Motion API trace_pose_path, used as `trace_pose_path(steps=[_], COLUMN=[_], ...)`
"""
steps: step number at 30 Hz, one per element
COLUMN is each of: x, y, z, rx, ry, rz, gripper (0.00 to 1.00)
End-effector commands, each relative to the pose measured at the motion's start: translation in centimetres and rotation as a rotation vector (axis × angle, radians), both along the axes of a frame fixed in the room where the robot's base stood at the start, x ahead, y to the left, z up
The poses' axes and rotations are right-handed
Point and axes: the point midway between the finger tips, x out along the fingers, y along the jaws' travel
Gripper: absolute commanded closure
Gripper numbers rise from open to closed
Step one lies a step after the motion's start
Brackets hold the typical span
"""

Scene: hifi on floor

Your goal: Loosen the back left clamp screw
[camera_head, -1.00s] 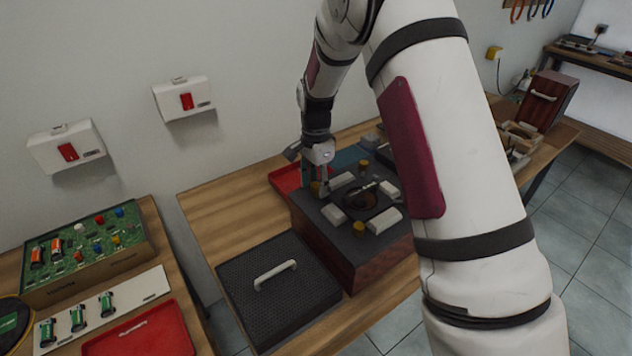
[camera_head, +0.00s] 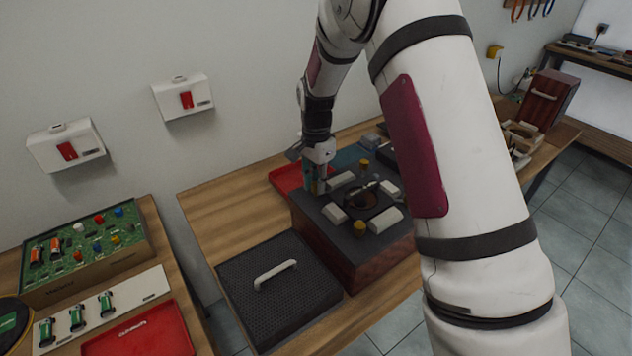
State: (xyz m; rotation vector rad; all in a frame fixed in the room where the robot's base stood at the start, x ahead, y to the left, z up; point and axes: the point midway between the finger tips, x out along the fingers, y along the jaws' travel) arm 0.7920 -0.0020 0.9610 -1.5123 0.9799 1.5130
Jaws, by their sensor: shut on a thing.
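The hifi box (camera_head: 325,238) is a dark red wooden case with a dark top, standing on the wooden table. On its top several pale clamp blocks (camera_head: 386,220) surround a round dark speaker (camera_head: 362,200). Two yellow clamp screws show clear, one at the front (camera_head: 359,229) and one at the back (camera_head: 364,164). My gripper (camera_head: 317,188) points down at the box's back left corner. It is shut on the back left clamp screw, which its fingers mostly hide. My arm covers the right side of the box.
A black perforated cover (camera_head: 315,290) with a pale handle lies in front of the box. A red tray (camera_head: 288,178) lies behind it. A green circuit board (camera_head: 82,250) and another red tray (camera_head: 140,335) are on the left table. Bare tabletop lies left of the box.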

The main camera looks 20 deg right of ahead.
Motion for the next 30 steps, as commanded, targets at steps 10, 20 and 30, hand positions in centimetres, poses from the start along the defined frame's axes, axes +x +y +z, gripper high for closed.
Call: trace_pose_path(steps=[10,20,30], x=[0.13,0.17,0.14], y=[0.03,0.06,0.04], z=[-0.04,0.02,0.02], rx=[0.001,0.0,0.0], ry=[-0.003,-0.004,-0.003], rz=[0.295,0.61,0.932], gripper=[1.0,1.0,1.0])
